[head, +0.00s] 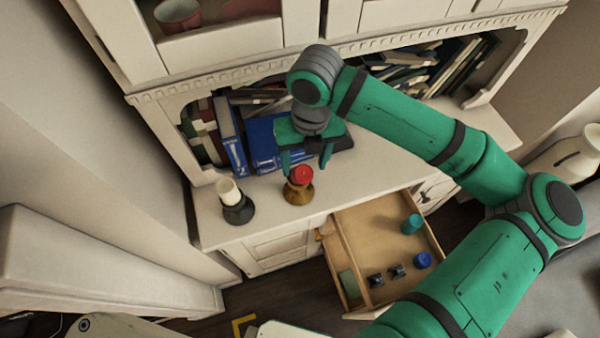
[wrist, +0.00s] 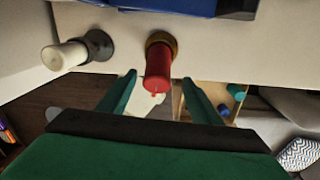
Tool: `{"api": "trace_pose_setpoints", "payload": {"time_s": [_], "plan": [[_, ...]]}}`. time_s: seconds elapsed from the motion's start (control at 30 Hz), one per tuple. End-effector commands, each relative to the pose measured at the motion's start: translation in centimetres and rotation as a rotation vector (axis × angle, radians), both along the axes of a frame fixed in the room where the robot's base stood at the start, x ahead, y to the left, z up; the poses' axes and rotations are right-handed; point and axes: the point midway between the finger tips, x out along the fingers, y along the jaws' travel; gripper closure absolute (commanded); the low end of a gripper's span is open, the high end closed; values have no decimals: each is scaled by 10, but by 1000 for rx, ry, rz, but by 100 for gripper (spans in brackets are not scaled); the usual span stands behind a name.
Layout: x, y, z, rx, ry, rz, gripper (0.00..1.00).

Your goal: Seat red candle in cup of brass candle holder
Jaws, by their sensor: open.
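The red candle (head: 302,175) stands upright in the brass candle holder (head: 297,195) on the cabinet's counter. In the wrist view the red candle (wrist: 158,68) rises from the brass holder (wrist: 161,38), and its lower end is hidden in the cup. My gripper (head: 305,160) is open and empty above and behind the candle in the head view. In the wrist view the candle lies between the two green fingertips (wrist: 158,78), with a gap on each side. I cannot tell how deep the candle sits.
A white candle (head: 229,191) stands in a dark holder (head: 239,212) to the left. Blue books (head: 265,140) lie behind. An open drawer (head: 350,255) below holds a teal cylinder (head: 411,224), a blue cylinder (head: 422,260) and small dark items.

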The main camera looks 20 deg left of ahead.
Motion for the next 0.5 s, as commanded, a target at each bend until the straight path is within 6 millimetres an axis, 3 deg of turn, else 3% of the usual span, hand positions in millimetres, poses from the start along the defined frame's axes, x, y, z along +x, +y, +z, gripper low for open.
{"api": "trace_pose_setpoints", "payload": {"time_s": [0.5], "plan": [[-4,10,-51,1,-1,10,41]]}}
